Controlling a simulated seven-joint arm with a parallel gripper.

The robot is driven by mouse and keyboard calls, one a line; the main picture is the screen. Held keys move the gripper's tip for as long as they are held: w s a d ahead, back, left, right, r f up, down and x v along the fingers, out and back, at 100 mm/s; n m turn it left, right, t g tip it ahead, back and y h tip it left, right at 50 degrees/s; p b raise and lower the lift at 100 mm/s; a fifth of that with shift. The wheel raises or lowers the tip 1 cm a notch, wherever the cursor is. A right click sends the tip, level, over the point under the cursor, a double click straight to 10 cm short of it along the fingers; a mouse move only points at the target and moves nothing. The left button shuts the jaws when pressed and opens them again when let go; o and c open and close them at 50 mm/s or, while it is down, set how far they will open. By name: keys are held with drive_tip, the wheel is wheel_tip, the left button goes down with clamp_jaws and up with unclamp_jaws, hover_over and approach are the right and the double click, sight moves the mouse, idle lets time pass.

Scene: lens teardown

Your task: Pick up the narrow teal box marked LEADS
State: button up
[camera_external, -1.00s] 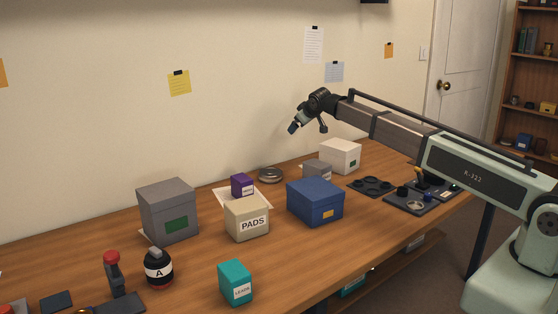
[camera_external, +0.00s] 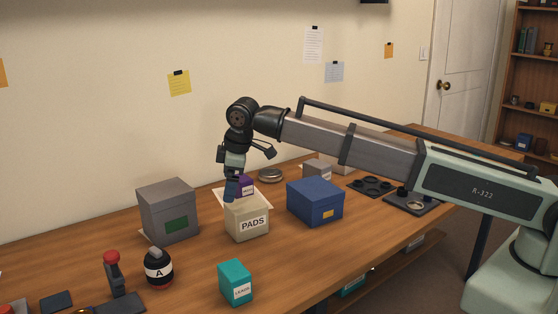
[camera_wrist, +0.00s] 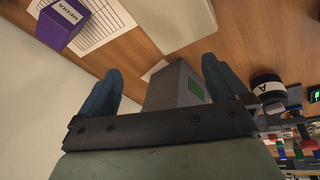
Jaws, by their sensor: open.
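The narrow teal box marked LEADS (camera_external: 236,283) stands upright near the front edge of the table in the external view, its white label facing the camera. I do not make it out in the wrist view. My gripper (camera_external: 231,190) points down above the cream PADS box, behind and above the teal box and well apart from it. In the wrist view my gripper (camera_wrist: 158,90) has its two blue fingers spread wide, with nothing held between them.
The cream PADS box (camera_external: 247,222) is just below my gripper. A purple box (camera_wrist: 62,22), grey box (camera_external: 168,212), blue box (camera_external: 315,203) and round black bottle (camera_external: 158,270) stand around. The table between the bottle and teal box is clear.

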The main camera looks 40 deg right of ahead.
drive_tip(key=s+a+n+g, duration=0.25)
drive_tip(key=s+a, duration=0.55)
drive_tip(key=s, duration=0.4)
drive_tip(key=n, duration=0.3)
approach(234, 268)
drive_tip(key=shift+w+a+g+h, duration=0.35)
drive_tip(key=shift+w+h, duration=0.05)
drive_tip(key=shift+w, duration=0.1)
drive_tip(key=shift+s+f, duration=0.15)
drive_tip(key=shift+f, duration=0.15)
wheel_tip(234, 268, down, 8)
drive_tip(key=shift+r, duration=0.1)
drive_tip(key=shift+s+a+f, duration=0.1)
drive_tip(key=shift+s+f, duration=0.05)
drive_tip(key=shift+f, duration=2.5)
drive_tip(key=c, duration=1)
